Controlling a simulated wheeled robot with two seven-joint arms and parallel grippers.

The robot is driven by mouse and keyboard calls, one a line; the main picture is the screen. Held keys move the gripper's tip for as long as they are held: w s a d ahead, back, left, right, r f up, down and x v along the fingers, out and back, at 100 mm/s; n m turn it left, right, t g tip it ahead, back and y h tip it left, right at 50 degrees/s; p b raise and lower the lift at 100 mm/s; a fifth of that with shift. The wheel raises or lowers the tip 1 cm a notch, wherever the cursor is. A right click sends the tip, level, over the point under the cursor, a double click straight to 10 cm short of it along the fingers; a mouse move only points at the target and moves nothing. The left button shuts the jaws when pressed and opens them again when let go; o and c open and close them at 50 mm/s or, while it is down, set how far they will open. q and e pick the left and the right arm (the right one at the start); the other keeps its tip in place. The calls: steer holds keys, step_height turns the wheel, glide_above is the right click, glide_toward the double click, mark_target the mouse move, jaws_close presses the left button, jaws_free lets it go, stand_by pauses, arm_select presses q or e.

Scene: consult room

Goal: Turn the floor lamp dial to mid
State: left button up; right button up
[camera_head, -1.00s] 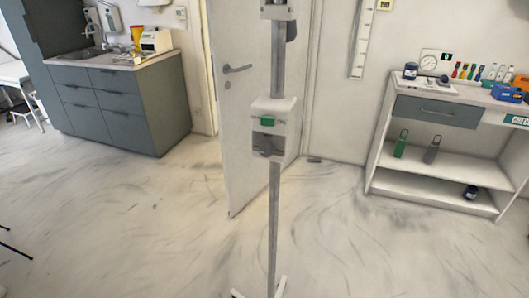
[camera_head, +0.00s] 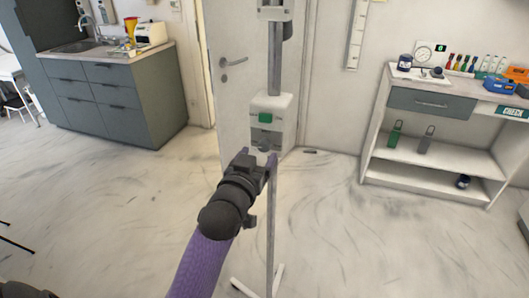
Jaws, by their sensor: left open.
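The floor lamp stands upright in the middle of the head view, with a thin grey pole (camera_head: 270,225) and a white control box (camera_head: 274,108) on it. The box has a green label (camera_head: 265,118) and a dark round dial (camera_head: 264,146) low on its front face. My left gripper (camera_head: 262,161) is open just below and in front of the dial, its fingers pointing up toward the box. I cannot tell whether a finger touches the box. My right gripper is not in view.
A white door (camera_head: 236,100) stands behind the lamp. A grey sink cabinet (camera_head: 125,95) is at the left, and a white shelf unit (camera_head: 420,170) with a drawer and small items is at the right. The lamp's white foot (camera_head: 279,277) rests on open floor.

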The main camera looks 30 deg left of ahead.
mark_target(264, 145)
arm_select(q)
steer(key=shift+x, duration=1.4)
jaws_close()
